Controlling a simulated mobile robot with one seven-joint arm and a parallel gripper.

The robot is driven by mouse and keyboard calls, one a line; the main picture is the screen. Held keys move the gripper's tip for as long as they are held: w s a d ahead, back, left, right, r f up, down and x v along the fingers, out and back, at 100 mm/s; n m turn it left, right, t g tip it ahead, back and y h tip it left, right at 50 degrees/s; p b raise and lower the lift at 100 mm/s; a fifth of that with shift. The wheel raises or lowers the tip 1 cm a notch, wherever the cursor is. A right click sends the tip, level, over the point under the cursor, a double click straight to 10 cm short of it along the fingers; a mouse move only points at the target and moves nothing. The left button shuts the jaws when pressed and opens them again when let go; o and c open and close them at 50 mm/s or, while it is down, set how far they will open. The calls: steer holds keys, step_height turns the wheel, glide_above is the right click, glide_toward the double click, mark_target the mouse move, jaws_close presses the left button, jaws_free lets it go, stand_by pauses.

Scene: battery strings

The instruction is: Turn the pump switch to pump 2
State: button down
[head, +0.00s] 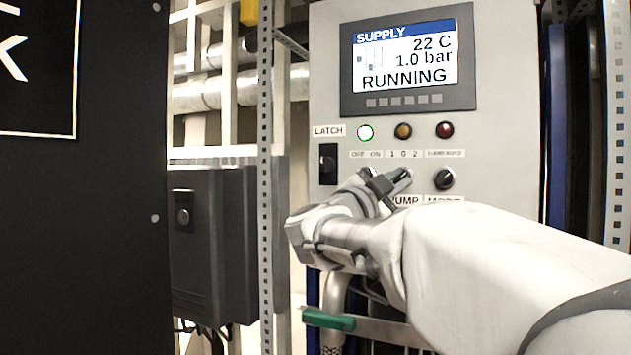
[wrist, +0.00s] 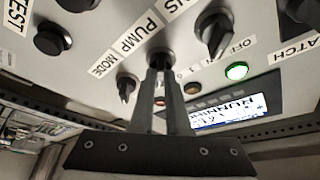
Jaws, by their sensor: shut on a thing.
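The pump switch (wrist: 160,54) is a dark round knob on the light grey panel, beside the PUMP label (wrist: 137,42). My gripper (wrist: 161,68) is shut on it, with the two narrow fingers on either side of the knob. The fingers hide its pointer, so I cannot tell its position. In the head view my gripper (head: 392,183) covers most of the switch, below the 1 0 2 scale (head: 404,154). The display (head: 406,60) reads SUPPLY, 22 C, 1.0 bar, RUNNING. The green lamp (head: 365,133) is lit.
The mode knob (head: 443,179) is close to the right of my gripper. An OFF/ON knob (wrist: 214,34) is on its other side. The black latch switch (head: 328,164) is farther left. A perforated upright (head: 265,120) and a dark box (head: 213,240) stand left of the panel.

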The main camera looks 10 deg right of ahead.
steer(key=c, duration=0.9)
jaws_free()
steer(key=b+v, duration=0.3)
steer(key=v, duration=1.4)
steer(key=shift+a+f, duration=0.2)
steer(key=shift+f, duration=0.05)
